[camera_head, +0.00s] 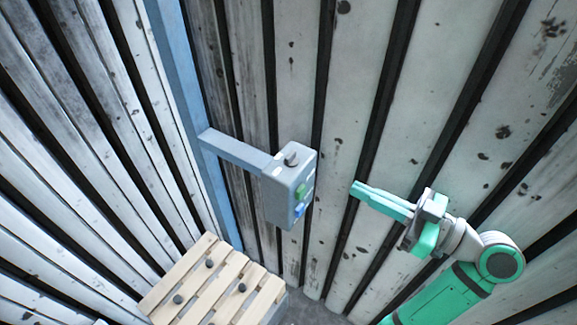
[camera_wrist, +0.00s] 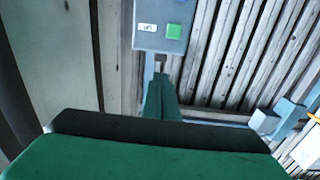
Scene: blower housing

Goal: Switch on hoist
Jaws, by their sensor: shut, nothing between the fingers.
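A grey control box (camera_head: 290,187) hangs on a blue-grey arm in the middle of the head view. It has a dark knob (camera_head: 291,159) on top, and a green button (camera_head: 301,191) and a blue button (camera_head: 298,210) on its right face. My gripper (camera_head: 355,187) is to the right of the box, shut and empty, its tips pointing at that face with a gap between. In the wrist view the box (camera_wrist: 145,40) is at the top, with the green button (camera_wrist: 174,31) beside a white label. The shut fingers (camera_wrist: 161,90) point up toward its lower edge. The blue button is not seen there.
The box's arm (camera_head: 237,150) runs to a tall blue post (camera_head: 183,85). A wooden slatted pallet (camera_head: 190,285) with dark knobs lies below left. Slatted metal walls (camera_head: 350,60) stand close behind. The space between my gripper and the box is clear.

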